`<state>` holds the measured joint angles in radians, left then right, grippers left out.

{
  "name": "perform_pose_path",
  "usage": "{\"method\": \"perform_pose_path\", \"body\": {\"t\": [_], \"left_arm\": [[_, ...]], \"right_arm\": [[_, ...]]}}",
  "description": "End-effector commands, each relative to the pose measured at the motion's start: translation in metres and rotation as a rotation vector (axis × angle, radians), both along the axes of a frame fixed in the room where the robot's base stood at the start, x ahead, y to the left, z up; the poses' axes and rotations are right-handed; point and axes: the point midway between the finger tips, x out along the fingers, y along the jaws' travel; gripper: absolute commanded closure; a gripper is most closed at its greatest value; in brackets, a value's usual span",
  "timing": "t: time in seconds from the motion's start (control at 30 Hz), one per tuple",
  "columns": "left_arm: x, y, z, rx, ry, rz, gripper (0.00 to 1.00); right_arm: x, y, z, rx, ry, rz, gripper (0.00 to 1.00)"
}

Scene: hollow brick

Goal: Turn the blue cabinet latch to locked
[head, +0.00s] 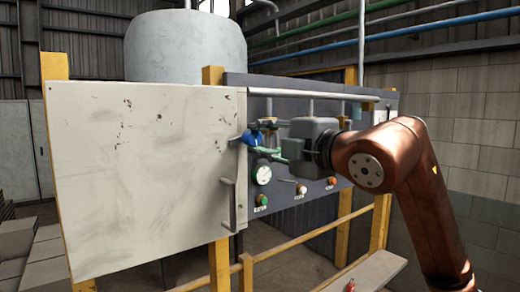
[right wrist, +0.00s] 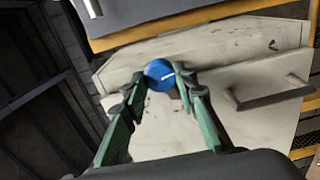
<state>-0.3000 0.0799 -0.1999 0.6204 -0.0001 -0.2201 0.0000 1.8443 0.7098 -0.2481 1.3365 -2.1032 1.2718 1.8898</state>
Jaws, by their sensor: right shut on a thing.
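The blue cabinet latch (head: 248,138) is a round knob at the right edge of the pale, scuffed cabinet door (head: 140,170). In the right wrist view the latch (right wrist: 157,70) carries a white line, slightly slanted. My right gripper (head: 257,142) reaches in from the right, and its green fingers are shut on the latch. In the right wrist view the fingertips of the gripper (right wrist: 157,84) sit on either side of the knob and partly cover its edges. Any locked or unlocked label is too small to tell. My left gripper is not in view.
A bar handle (head: 228,205) is on the door below the latch. A dark panel with a gauge (head: 262,174) and several coloured buttons is to the right. A yellow rail (head: 310,238) runs below, and a large grey tank (head: 185,50) stands behind.

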Motion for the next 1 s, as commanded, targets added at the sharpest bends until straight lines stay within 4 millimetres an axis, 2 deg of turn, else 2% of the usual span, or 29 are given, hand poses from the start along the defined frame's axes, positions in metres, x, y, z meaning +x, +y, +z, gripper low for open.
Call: {"method": "perform_pose_path", "body": {"t": [0.1,0.4,0.97,1.0], "left_arm": [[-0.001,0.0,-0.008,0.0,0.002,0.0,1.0],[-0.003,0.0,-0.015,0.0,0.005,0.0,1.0],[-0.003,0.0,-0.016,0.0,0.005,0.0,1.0],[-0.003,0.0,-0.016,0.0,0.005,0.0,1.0]], "right_arm": [[0.001,0.0,-0.002,0.059,0.044,-0.001,0.97],[0.001,0.0,-0.001,0.15,0.112,-0.001,0.97],[0.001,0.0,0.0,0.171,0.125,-0.001,0.97],[0.001,0.0,0.0,0.171,0.125,-0.001,0.71]]}}
